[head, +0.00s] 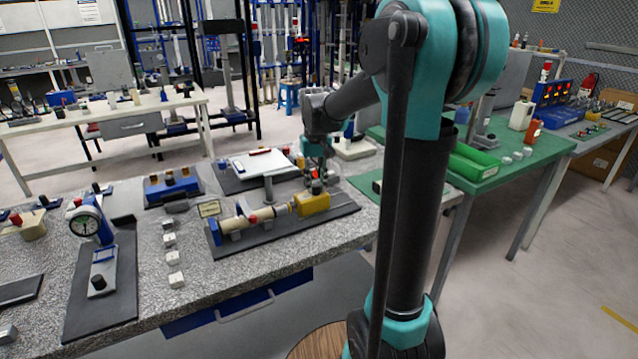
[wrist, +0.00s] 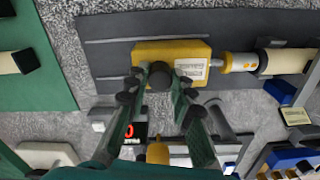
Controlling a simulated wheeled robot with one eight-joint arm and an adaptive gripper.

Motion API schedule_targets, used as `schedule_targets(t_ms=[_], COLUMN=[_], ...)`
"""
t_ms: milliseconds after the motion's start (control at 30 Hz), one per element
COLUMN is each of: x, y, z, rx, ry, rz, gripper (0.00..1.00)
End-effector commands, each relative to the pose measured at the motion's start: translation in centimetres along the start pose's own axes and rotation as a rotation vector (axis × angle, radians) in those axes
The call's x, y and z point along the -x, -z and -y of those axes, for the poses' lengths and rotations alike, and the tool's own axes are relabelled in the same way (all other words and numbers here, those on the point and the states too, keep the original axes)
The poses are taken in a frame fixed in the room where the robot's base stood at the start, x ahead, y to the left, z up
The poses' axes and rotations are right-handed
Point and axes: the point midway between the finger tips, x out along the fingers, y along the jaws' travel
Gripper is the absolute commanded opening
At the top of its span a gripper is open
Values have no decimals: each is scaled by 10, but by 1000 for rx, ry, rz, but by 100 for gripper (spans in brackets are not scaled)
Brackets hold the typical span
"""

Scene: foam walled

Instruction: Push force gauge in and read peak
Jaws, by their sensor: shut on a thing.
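The yellow force gauge (head: 313,203) lies on a dark grey base plate (head: 340,211) on the speckled bench. In the wrist view, the gauge (wrist: 147,50) has a pale label or display, too small to read. Its white-and-yellow probe (wrist: 228,62) points right, its tip at or against a cream cylinder (wrist: 285,60); I cannot tell if they touch. The cylinder (head: 262,215) rests in supports in the head view. My gripper (wrist: 160,75) is shut on a dark knob at the gauge's near side; the fingers hide part of it. In the head view, my gripper (head: 317,183) is behind the gauge.
A white-topped stand (head: 262,163) and a blue block with knobs (head: 172,187) are behind. Several small white blocks (head: 170,240) and a dial gauge stand (head: 86,222) are left.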

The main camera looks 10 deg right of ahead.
Motion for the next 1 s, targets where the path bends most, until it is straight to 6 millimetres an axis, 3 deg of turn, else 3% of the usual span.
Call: schedule_targets(t_ms=[200,533,567,700,1000], x=[0,0,0,0,1], y=[-9,-10,-10,-10,-10], z=[33,37,37,37,37], rx=[5,1,1,0,0], ry=[2,2,2,1,1], rz=[-1,-1,-1,-1,0], gripper=[0,0,27,44,44])
